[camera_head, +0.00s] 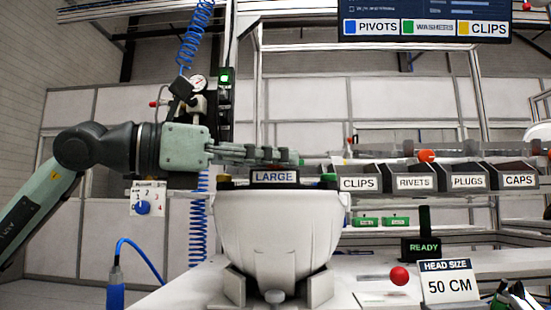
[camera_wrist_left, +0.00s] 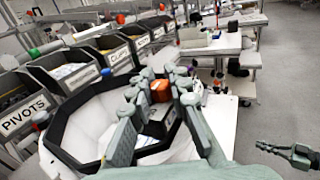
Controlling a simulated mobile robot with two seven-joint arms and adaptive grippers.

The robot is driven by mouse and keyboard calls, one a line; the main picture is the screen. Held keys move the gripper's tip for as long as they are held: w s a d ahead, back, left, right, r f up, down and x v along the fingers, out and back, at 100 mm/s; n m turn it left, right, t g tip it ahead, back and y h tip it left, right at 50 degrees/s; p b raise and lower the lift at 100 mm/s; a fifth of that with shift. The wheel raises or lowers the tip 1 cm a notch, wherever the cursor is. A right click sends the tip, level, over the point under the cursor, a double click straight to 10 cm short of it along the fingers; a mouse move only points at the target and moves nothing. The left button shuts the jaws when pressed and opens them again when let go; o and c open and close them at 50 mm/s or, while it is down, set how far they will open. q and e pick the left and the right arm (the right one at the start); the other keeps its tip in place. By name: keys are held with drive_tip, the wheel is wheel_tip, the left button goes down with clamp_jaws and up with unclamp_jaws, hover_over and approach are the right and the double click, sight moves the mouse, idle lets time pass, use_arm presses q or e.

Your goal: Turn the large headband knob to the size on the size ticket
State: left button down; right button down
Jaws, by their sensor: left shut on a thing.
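The white helmet shell (camera_head: 272,225) sits open side up in a stand, with a LARGE label (camera_head: 275,177) at its rim. Its dark inner rim (camera_wrist_left: 60,145) shows in the left wrist view. My left gripper (camera_head: 285,155) reaches in from the left, level, just above the shell. In the left wrist view its fingers (camera_wrist_left: 163,78) are closed around an orange piece (camera_wrist_left: 160,91), which seems to be the large headband knob; its scale cannot be read. The size ticket (camera_head: 447,283) reads HEAD SIZE 50 CM. My right gripper (camera_head: 514,294) is partly cut off at the lower right.
Bins labelled CLIPS (camera_head: 360,183), RIVETS (camera_head: 414,183), PLUGS (camera_head: 466,182) and CAPS (camera_head: 518,180) stand behind at right. A dial panel (camera_head: 146,199) is at left.

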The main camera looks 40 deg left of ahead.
use_arm(q)
drive_tip(key=c, duration=1.4)
unclamp_jaws()
drive_tip(key=v, duration=1.2)
